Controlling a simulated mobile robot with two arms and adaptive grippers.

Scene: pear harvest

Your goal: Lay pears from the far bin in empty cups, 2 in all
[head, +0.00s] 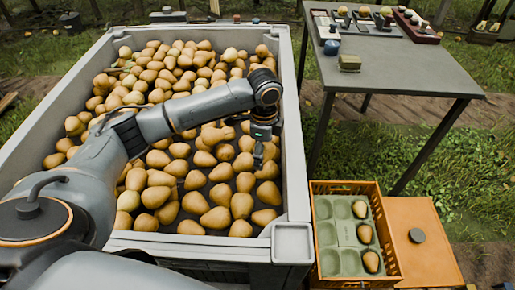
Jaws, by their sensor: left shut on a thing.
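A large grey bin (292,130) full of yellow-brown pears (219,218) fills the left and middle of the head view. My left gripper (260,160) points down into its right part, among the pears. It is shut on a pear, which its fingers and the neighbouring pears mostly hide. An orange crate (398,262) at the lower right holds a green cup tray (347,233). Three pears (365,233) lie in cups of its right column. The left-column cups (324,208) are empty. My right gripper is out of view.
A grey table (400,62) at the upper right carries small trays, a dark blue jar (332,47) and a yellowish block (350,62). An orange board (425,250) with a dark disc lies beside the crate. The bin's raised right wall stands between gripper and crate.

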